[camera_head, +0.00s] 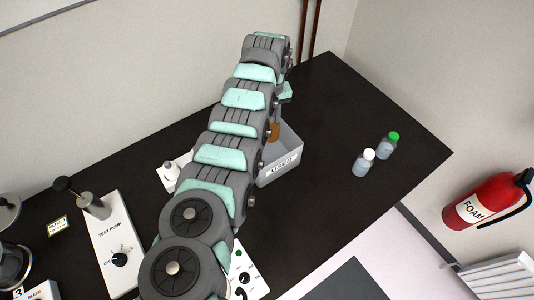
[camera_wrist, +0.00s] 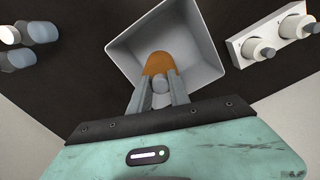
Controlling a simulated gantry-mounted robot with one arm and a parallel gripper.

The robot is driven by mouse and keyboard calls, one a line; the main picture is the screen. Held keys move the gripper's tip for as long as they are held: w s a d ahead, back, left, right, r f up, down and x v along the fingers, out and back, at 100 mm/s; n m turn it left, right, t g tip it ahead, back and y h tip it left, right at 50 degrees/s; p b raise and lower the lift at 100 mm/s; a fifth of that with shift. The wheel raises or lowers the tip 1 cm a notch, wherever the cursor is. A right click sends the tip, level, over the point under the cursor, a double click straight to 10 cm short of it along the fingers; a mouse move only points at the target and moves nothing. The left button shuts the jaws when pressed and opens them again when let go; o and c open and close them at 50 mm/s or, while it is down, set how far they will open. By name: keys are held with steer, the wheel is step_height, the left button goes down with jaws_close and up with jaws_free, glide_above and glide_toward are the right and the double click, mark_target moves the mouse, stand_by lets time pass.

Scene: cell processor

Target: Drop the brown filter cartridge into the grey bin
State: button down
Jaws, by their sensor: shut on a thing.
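The brown filter cartridge (camera_wrist: 159,62) is held between the two fingers of my gripper (camera_wrist: 160,88), which is shut on it. In the wrist view the cartridge lies over the opening of the grey bin (camera_wrist: 205,40); I cannot tell how far above the bin floor it is. In the head view the bin (camera_head: 284,172), labelled "USED", stands on the dark bench, partly hidden behind my arm. A small brown part of the cartridge (camera_head: 275,131) shows at the bin's back edge. My gripper is mostly hidden by my arm in that view.
A test pump panel (camera_head: 112,240) is at left. The bench right of the bin is mostly clear. A fire extinguisher (camera_head: 487,201) is at far right.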

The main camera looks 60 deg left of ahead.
mark_target(271, 123)
step_height(271, 123, down, 3)
steer(key=shift+f+b, duration=0.2)
steer(key=shift+b, duration=1)
steer(key=c, duration=1.1)
jaws_free()
steer(key=shift+c, duration=0.2)
step_height(271, 123, up, 11)
steer(key=shift+f+b, duration=0.1)
steer(key=shift+b, duration=0.9)
